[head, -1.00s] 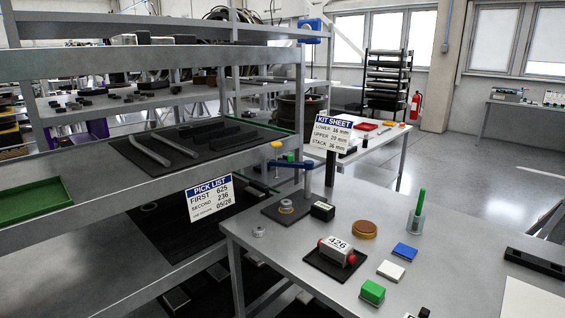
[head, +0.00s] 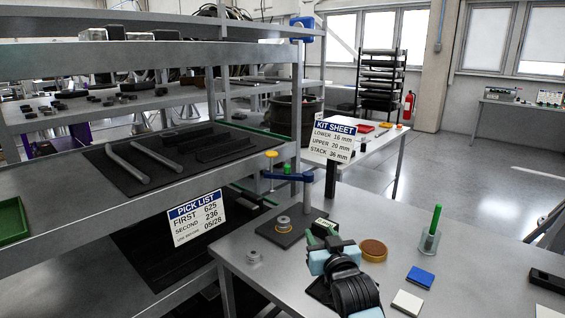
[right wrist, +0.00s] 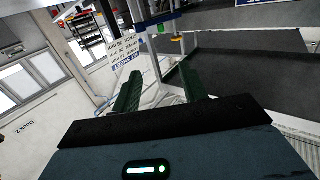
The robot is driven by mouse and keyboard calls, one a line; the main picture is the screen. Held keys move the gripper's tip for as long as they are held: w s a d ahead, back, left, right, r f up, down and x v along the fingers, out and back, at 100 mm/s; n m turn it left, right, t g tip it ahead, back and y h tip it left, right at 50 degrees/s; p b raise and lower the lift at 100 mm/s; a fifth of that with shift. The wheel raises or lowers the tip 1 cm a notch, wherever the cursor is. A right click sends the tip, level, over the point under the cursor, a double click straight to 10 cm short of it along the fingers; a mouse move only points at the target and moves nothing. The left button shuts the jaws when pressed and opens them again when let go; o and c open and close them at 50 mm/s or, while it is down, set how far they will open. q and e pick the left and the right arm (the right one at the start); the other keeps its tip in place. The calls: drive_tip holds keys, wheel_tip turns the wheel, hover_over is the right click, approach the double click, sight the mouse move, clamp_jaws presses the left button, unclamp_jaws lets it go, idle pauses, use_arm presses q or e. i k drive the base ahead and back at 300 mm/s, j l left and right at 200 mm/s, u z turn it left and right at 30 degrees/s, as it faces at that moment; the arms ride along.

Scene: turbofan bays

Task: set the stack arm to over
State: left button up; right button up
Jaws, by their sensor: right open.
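The stack arm (head: 288,175) is a blue bar on an upright grey post, above a dark base plate (head: 272,238) at the table's back left corner. It has a yellow knob (head: 271,154) at its left end and a green piece near its middle. Metal rings (head: 283,223) sit on the plate, left of the post. In the right wrist view the blue arm (right wrist: 160,17) shows ahead of the fingers. My right gripper (head: 322,232) is open and empty, above the table, right of and nearer than the post. My left gripper is not in view.
The kit sheet sign (head: 334,141) stands just right of the stack arm. A brass disc (head: 373,250), a green pin in a clear holder (head: 430,240), a blue block (head: 420,277) and a white block (head: 407,302) lie right of my gripper. The shelf rack (head: 60,190) borders the left.

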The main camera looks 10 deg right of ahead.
sight(307, 175)
drive_tip(key=i, duration=1.05)
